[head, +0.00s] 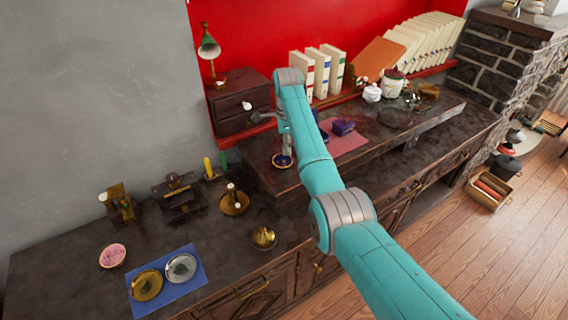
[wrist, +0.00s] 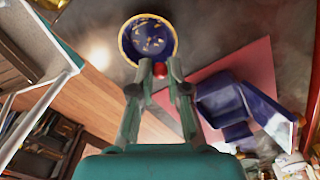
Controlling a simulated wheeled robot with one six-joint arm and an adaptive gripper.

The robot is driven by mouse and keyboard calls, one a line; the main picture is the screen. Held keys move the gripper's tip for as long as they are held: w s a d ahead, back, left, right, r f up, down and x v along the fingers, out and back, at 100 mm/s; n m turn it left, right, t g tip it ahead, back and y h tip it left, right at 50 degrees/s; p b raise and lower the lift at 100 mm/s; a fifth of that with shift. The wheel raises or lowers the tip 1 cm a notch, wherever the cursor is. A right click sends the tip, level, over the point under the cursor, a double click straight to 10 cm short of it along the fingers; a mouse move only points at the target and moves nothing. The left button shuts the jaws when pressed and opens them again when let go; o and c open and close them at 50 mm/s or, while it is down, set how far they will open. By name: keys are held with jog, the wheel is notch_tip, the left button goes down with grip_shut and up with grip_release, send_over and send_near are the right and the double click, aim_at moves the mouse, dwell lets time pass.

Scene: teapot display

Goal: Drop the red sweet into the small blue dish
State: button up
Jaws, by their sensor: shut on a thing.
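The small blue dish (wrist: 150,57) has a yellow rim and yellow marks inside. In the wrist view it lies just beyond my fingertips, at top centre. In the head view the dish (head: 282,164) stands on the dark raised shelf, below my wrist. My gripper (wrist: 160,69) is shut on the red sweet (wrist: 160,71), a small red patch between the fingertips. The sweet is mostly hidden by the fingers and appears near the dish's close rim. Its height above the dish is unclear. In the head view my gripper (head: 287,147) is small, and the sweet cannot be made out.
A pink mat (head: 350,142) with a dark purple object (head: 342,127) lies to the right of the dish. A dark drawer box (head: 238,104) stands behind left, and upright books (head: 318,72) stand behind.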

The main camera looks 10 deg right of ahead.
jog(key=shift+f, duration=1.15)
jog(key=o, duration=0.7)
jog(key=shift+a, duration=0.1)
jog(key=shift+o, duration=0.2)
jog(key=shift+r, duration=3.75)
jog(key=shift+s, duration=0.1)
